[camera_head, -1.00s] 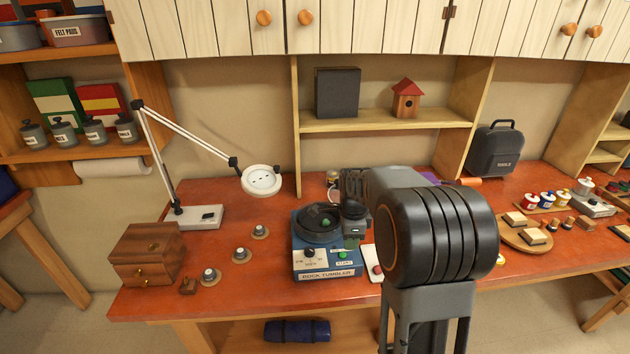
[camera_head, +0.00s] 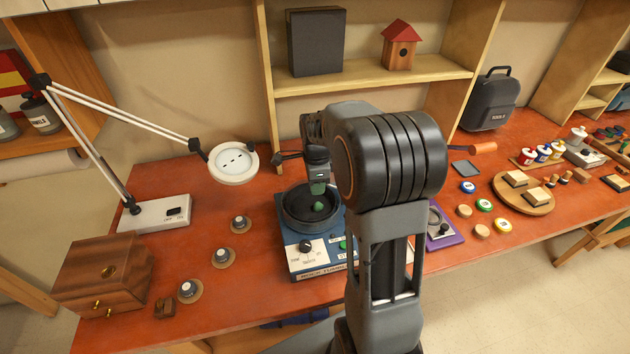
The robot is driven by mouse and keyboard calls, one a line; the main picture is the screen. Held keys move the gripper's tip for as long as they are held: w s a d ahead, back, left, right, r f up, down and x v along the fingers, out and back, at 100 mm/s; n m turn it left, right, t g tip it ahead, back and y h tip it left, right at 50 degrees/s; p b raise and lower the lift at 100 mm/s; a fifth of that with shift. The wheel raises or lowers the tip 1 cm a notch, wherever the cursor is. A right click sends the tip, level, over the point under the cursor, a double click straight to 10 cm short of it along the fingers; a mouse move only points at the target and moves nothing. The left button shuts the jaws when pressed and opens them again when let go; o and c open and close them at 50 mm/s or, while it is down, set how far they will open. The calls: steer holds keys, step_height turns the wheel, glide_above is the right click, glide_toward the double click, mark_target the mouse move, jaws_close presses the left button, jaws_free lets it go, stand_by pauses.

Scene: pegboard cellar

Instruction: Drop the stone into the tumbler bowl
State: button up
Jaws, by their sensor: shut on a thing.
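The rock tumbler is a blue machine with a dial and a dark round tumbler bowl (camera_head: 290,212) on top. It stands mid-bench, partly hidden by my arm. My gripper (camera_head: 318,180) points down over the back part of the bowl. It is shut on a small dull green piece, which looks like the stone (camera_head: 318,189); the fingers hide part of it. A brighter green rounded piece (camera_head: 319,208) shows in the middle of the bowl, just below. I cannot tell whether it is a stone or part of the bowl.
A white magnifier lamp (camera_head: 234,162) reaches in left of the bowl. Several small grey knobs on round bases (camera_head: 225,254) and a wooden box (camera_head: 105,275) are on the left. A purple-based device (camera_head: 440,235) and a round wooden tray (camera_head: 524,206) are right.

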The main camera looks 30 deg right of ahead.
mark_target(317, 202)
steer(key=shift+f+b, duration=1.2)
steer(key=shift+f, duration=0.75)
steer(key=o, duration=1)
steer(key=shift+c, duration=0.2)
steer(key=shift+r, duration=0.15)
step_height(317, 202, up, 14)
steer(key=shift+f+b, duration=0.2)
steer(key=shift+b, duration=0.15)
